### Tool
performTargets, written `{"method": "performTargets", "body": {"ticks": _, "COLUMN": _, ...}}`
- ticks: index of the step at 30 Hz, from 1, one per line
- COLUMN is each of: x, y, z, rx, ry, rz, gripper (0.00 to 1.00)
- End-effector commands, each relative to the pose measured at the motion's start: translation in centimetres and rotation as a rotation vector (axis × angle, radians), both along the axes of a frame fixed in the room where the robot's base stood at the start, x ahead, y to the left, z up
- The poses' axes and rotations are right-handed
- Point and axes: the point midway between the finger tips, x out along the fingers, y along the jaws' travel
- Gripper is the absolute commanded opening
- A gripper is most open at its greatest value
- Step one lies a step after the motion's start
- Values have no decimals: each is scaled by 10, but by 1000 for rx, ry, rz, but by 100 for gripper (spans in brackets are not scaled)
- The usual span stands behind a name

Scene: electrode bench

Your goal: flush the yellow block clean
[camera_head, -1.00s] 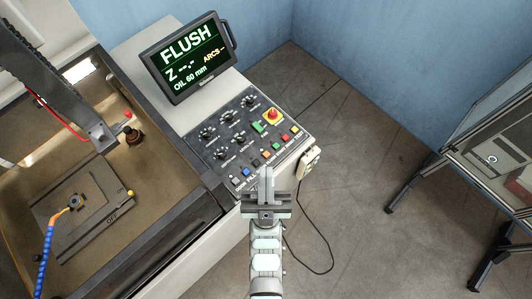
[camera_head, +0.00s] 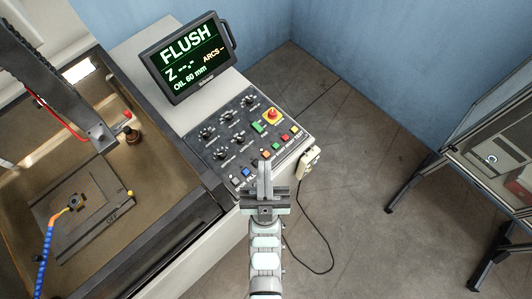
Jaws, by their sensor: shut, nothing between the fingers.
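The block (camera_head: 77,202) sits on a dark plate (camera_head: 60,235) in the oil-filled tank at left; at this size it looks dark and its yellow colour is hard to make out. An orange nozzle on a blue hose (camera_head: 46,255) points at it from the lower left. The screen (camera_head: 189,58) reads "FLUSH", "Z --.-", "ARCS --" and "OIL 60 mm". My gripper (camera_head: 264,165) is shut and empty, at the front edge of the control panel (camera_head: 232,137), near its row of coloured buttons. Whether the fingertips touch a button cannot be told.
A red emergency knob on yellow (camera_head: 272,115) stands at the panel's upper right. The machine head (camera_head: 95,132) hangs over the tank.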

Motion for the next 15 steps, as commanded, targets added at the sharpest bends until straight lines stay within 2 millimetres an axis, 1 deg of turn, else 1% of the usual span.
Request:
{"method": "performTargets", "body": {"ticks": 2, "x": 19, "y": 3, "z": -3, "rx": 6, "ry": 54, "rz": 24, "gripper": 0}}
{"method": "performTargets", "body": {"ticks": 5, "x": 53, "y": 10, "z": -9, "rx": 19, "ry": 158, "rz": 68, "gripper": 0}}
{"method": "performTargets", "body": {"ticks": 6, "x": 69, "y": 13, "z": -12, "rx": 28, "ry": 209, "rz": 88, "gripper": 0}}
{"method": "performTargets", "body": {"ticks": 8, "x": 93, "y": 18, "z": -19, "rx": 42, "ry": 290, "rz": 118, "gripper": 0}}
{"method": "performTargets", "body": {"ticks": 9, "x": 109, "y": 20, "z": -25, "rx": 53, "ry": 346, "rz": 135, "gripper": 0}}
{"method": "performTargets", "body": {"ticks": 12, "x": 146, "y": 26, "z": -43, "rx": 84, "ry": 486, "rz": 176, "gripper": 0}}
{"method": "performTargets", "body": {"ticks": 15, "x": 177, "y": 30, "z": -62, "rx": 126, "ry": 622, "rz": 208, "gripper": 0}}
